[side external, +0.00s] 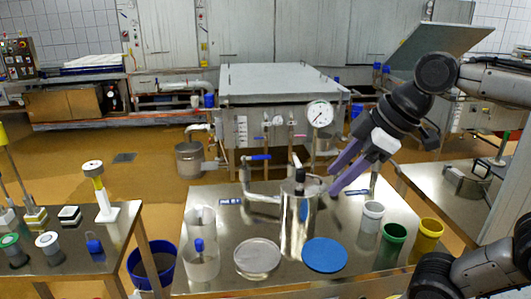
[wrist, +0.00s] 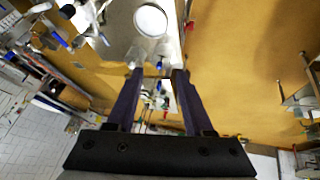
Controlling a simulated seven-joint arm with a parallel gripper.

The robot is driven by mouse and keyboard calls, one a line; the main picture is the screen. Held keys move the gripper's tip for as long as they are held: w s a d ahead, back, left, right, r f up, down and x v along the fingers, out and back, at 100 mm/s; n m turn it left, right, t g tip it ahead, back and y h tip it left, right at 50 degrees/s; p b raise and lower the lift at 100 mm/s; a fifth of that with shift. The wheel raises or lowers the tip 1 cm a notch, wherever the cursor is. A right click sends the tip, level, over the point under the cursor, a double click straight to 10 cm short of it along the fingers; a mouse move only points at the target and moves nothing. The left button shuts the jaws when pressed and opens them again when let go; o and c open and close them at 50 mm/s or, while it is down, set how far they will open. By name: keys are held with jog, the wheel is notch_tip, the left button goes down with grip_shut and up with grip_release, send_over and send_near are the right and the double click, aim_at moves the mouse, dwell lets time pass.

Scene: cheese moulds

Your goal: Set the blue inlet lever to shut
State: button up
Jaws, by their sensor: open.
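The blue inlet lever (side external: 256,157) lies roughly level on top of a metal pipe fitting, left of a shiny steel cylinder (side external: 298,228) in the side view. My gripper (side external: 331,184) is open, its two long purple fingers pointing down and left, just right of the cylinder's top. The wrist view shows both fingers spread with a gap (wrist: 158,72) and nothing gripped. Small blue parts show near the fingertips there, but I cannot tell which is the lever.
A pressure gauge (side external: 319,113) stands up behind the cylinder. Clear containers (side external: 201,262), a blue disc (side external: 325,254), a pale disc (side external: 258,257) and white (side external: 371,217), green (side external: 391,244) and yellow (side external: 426,240) cups stand on the steel table. A blue bucket (side external: 152,268) is on the floor.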

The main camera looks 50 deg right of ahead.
jog(key=w+d+r+n, duration=0.35)
jog(key=w+r, duration=0.55)
jog(key=w, duration=0.4)
jog(key=g+y, duration=0.1)
jog(key=g, duration=0.1)
send_over(266, 156)
jog(key=s+d, duration=0.2)
jog(key=s, duration=0.3)
notch_tip(266, 156, down, 16)
jog(key=x, duration=1.3)
jog(key=shift+w+f, duration=0.25)
jog(key=shift+f, duration=0.05)
grip_shut()
